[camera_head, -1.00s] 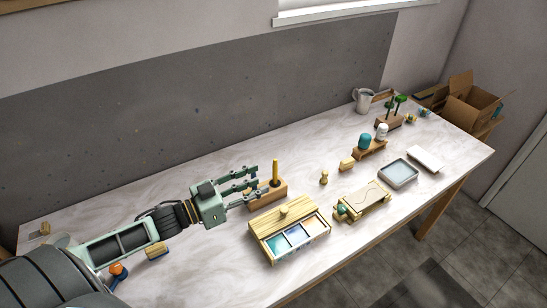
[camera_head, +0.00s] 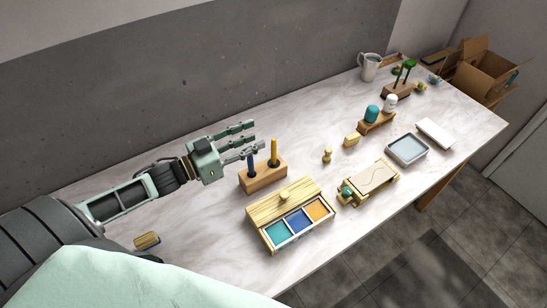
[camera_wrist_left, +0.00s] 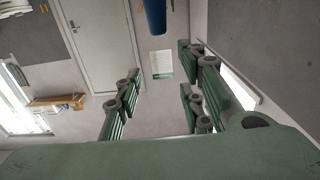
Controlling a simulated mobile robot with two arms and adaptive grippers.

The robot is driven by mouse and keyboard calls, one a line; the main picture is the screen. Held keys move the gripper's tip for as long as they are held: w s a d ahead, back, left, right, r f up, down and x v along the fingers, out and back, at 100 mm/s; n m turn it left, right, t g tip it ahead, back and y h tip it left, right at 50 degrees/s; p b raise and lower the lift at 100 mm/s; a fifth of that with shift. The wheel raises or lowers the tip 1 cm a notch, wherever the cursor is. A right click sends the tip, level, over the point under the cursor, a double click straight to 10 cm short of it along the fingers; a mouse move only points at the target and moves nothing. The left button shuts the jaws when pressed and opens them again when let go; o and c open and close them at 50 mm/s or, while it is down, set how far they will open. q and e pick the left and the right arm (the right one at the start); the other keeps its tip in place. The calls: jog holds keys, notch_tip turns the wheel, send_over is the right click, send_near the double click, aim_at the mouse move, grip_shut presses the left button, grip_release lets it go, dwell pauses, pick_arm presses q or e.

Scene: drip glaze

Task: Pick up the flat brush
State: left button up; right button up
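A wooden brush holder (camera_head: 262,180) stands on the table behind the paint box, with a dark blue handle (camera_head: 251,163) and a yellow handle (camera_head: 274,152) upright in it. I cannot tell which handle belongs to the flat brush; any bristles are hidden. My left gripper (camera_head: 250,137) is open and empty, just behind and above the holder, its fingers pointing right. Its lowest finger is near the top of the blue handle. In the left wrist view the fingers are spread, and a blue shaft (camera_wrist_left: 155,17) shows at the top edge, beyond the gap. My right gripper is out of view.
A wooden paint box (camera_head: 283,207) with coloured pans stands in front of the holder. A wooden block (camera_head: 146,241) lies near my left forearm. To the right are a grey tray (camera_head: 407,151), a bottle rack (camera_head: 377,122) and a jug (camera_head: 370,67).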

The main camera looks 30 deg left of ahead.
aim_at(274, 148)
pick_arm(q)
notch_tip(274, 148, down, 3)
jog(key=shift+f+b, duration=0.1)
jog(key=shift+b, duration=1.15)
notch_tip(274, 148, down, 5)
jog(key=b, duration=0.5)
jog(key=x, duration=0.3)
jog(key=p+x, duration=0.1)
jog(key=x, duration=0.3)
jog(key=shift+w+a+f+p, duration=0.1)
jog(key=shift+w+a+p, duration=0.1)
jog(key=shift+p, duration=0.1)
jog(key=shift+w+d+f, duration=0.1)
jog(key=shift+w+d, duration=0.15)
jog(key=shift+w, duration=0.05)
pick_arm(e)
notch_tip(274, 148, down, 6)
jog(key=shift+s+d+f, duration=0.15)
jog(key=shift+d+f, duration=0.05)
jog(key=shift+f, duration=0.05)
pick_arm(q)
jog(key=shift+s, duration=0.1)
jog(key=shift+c, duration=0.5)
grip_shut()
